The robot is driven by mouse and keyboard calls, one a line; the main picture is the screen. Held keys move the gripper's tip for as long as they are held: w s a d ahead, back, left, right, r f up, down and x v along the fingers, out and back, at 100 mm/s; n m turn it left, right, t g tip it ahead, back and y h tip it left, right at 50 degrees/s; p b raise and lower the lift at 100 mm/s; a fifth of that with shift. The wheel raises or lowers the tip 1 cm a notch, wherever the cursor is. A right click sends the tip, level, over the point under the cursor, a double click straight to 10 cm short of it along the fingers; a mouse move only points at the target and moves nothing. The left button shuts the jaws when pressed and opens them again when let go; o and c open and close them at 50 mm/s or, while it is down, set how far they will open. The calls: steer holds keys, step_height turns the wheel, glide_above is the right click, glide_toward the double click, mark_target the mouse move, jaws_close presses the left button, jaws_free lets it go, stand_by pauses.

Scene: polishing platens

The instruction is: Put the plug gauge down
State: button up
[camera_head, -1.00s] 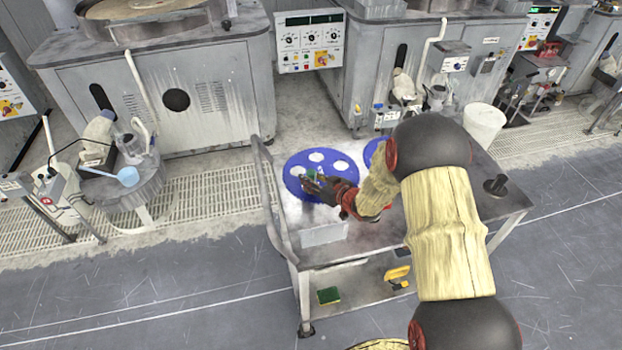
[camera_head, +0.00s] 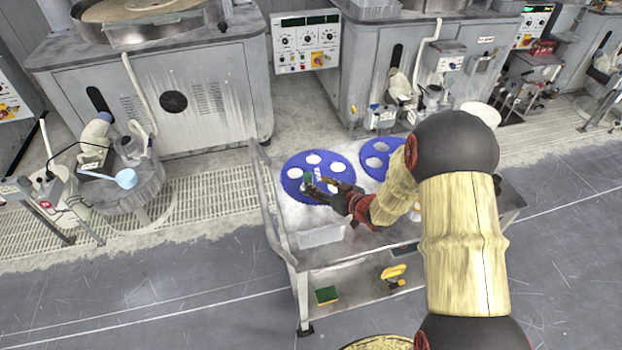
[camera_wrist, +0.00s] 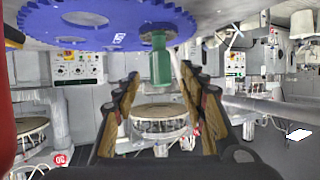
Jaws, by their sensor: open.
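The plug gauge (camera_head: 308,179) shows as a small green handle at the tips of my gripper (camera_head: 317,190), over a blue disc with round holes (camera_head: 291,168) on the cart. In the wrist view the green plug gauge (camera_wrist: 161,62) lies beyond and between the spread fingers of my gripper (camera_wrist: 160,84), with a gap to each finger. Its far end meets the blue disc (camera_wrist: 105,37) there, and it looks upright on the disc. My gripper is open and holds nothing. Whether the gauge's end sits in a hole I cannot tell.
A second blue disc (camera_head: 378,150) lies to the right, partly behind my arm. A grey bin (camera_head: 320,236) sits at the cart's front left. The cart (camera_head: 345,255) has a raised rail (camera_head: 268,205) at its left end. Polishing machines (camera_head: 190,95) stand behind.

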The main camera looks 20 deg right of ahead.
steer(key=s+d+r+m+g+h, duration=0.1)
steer(key=s+d+r+h, duration=0.15)
steer(key=r, duration=0.45)
steer(key=s+d+r+m+h+p, duration=0.1)
steer(key=s+d+r+h, duration=0.1)
steer(key=s+r, duration=0.35)
steer(key=s+d+r+m+g+h, duration=0.1)
steer(key=s+d+r+h, duration=0.1)
steer(key=r, duration=0.6)
steer(key=s+a+r+g, duration=0.1)
steer(key=s+a+r, duration=0.1)
steer(key=s, duration=0.6)
steer(key=s+a+r+m+g+y, duration=0.1)
steer(key=s+a, duration=0.3)
steer(key=s, duration=0.4)
steer(key=s+a+r+g, duration=0.2)
steer(key=s+a+r, duration=0.1)
steer(key=s, duration=0.6)
steer(key=shift+r+g, duration=0.2)
steer(key=shift+g, duration=0.2)
